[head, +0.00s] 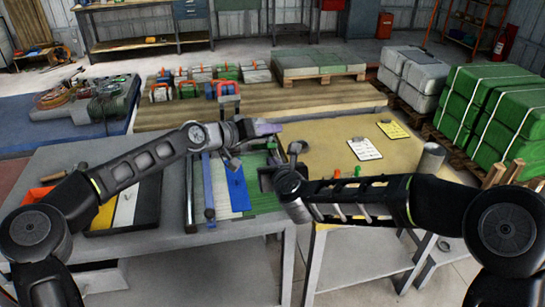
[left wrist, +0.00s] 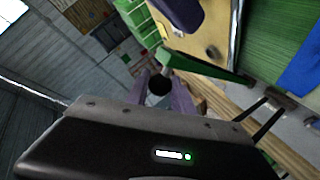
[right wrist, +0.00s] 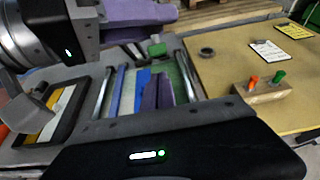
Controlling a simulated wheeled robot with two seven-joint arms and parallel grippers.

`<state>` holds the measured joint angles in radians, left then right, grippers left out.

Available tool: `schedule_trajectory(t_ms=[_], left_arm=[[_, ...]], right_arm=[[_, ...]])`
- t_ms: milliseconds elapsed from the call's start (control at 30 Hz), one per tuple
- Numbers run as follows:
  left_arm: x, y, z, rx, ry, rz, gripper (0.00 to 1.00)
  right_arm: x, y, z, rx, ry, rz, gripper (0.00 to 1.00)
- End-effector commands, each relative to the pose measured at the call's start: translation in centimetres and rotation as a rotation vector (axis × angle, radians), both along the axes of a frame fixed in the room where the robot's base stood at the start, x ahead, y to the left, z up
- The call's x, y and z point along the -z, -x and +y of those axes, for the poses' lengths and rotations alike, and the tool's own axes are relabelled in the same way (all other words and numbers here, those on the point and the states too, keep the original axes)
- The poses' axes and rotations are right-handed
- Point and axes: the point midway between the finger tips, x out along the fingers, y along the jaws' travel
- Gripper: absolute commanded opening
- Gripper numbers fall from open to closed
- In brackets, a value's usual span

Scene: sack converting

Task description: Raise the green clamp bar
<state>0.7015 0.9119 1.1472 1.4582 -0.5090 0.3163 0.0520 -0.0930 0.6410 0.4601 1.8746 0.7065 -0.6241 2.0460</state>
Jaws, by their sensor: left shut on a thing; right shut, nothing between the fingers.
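The green clamp bar (left wrist: 207,66) shows in the left wrist view as a tilted green arm with a dark round knob (left wrist: 159,85) at its near end. My left gripper (left wrist: 160,88) is shut on that knob, its purple fingers either side of it. In the head view my left gripper (head: 262,128) is above the back of the grey bench, and the bar is mostly hidden. A small green piece (right wrist: 157,49), perhaps part of the bar, shows in the right wrist view. My right gripper (right wrist: 158,92) is shut and empty above the striped sheet bed, lower than the left one.
A blue sheet (head: 238,189) lies on green and white strips between rails on the grey bench (head: 150,238). A yellow-topped table (head: 330,137) adjoins right, with a clipboard (head: 364,148) and wooden peg block (right wrist: 262,92). Green bales (head: 490,110) stand farther right.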

Motion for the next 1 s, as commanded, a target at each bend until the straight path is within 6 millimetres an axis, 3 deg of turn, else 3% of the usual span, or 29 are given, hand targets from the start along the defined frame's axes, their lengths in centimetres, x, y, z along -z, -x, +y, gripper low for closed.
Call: schedule_trajectory(t_ms=[200,567,800,1000], left_arm=[[0.0,0.0,0.0,0.0,0.0,0.001,0.0],[0.0,0.0,0.0,0.0,0.001,0.001,0.0],[0.1,0.1,-0.1,0.004,-0.001,0.003,0.0],[0.5,0.3,-0.3,0.008,-0.003,0.01,0.0]], right_arm=[[-1.3,-1.0,0.2,0.001,0.001,0.004,0.0],[-1.5,-1.1,0.3,0.001,0.002,0.004,0.0],[-3.7,-2.3,0.6,0.003,0.0,-0.004,0.0],[-4.0,-2.3,0.6,0.003,0.001,-0.01,0.0]])
